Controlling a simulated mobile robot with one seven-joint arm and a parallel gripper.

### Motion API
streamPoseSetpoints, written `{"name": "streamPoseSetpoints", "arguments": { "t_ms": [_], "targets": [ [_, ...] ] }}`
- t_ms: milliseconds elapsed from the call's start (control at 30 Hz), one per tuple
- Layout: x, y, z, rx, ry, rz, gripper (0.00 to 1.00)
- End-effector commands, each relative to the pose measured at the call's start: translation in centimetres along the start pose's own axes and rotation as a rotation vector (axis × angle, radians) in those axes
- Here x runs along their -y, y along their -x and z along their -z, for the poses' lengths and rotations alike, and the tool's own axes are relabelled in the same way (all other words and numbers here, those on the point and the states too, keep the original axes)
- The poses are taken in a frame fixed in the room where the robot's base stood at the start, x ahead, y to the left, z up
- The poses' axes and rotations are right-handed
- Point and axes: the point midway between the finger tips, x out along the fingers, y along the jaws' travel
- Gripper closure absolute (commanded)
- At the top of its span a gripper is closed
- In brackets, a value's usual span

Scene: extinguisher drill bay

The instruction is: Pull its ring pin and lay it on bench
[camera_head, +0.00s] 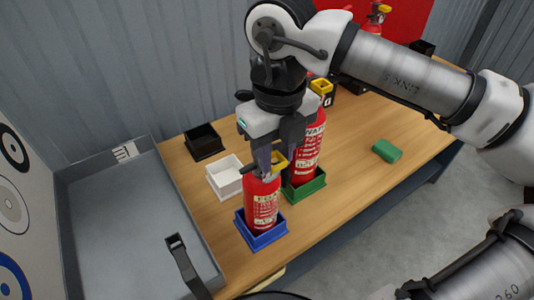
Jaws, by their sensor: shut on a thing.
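A red fire extinguisher (262,203) with a pale label stands upright in a blue tray (266,240) on the wooden bench (350,185). A yellow part (280,162) shows at its head. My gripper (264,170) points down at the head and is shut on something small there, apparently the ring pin. The fingers hide the pin, so I cannot tell whether it is still in the head. A second red extinguisher (307,152) stands close behind to the right in a green tray (304,187), partly covered by my gripper.
A white tray (225,179) and a black tray (204,143) are to the left. A green block (386,151) lies on the right, with bare bench around it. A grey shallow bin (125,220) adjoins the bench's left end. More extinguishers stand at the back.

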Motion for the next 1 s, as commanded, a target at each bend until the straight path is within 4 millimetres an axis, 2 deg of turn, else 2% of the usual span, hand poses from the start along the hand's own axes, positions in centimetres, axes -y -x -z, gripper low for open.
{"name": "streamPoseSetpoints", "arguments": {
  "t_ms": [700, 1000],
  "targets": [
    [0.0, -0.4, 3.1, -0.009, 0.001, 0.0, 0.98],
    [0.0, -0.3, 3.7, -0.007, 0.001, 0.001, 0.98]
  ]
}}
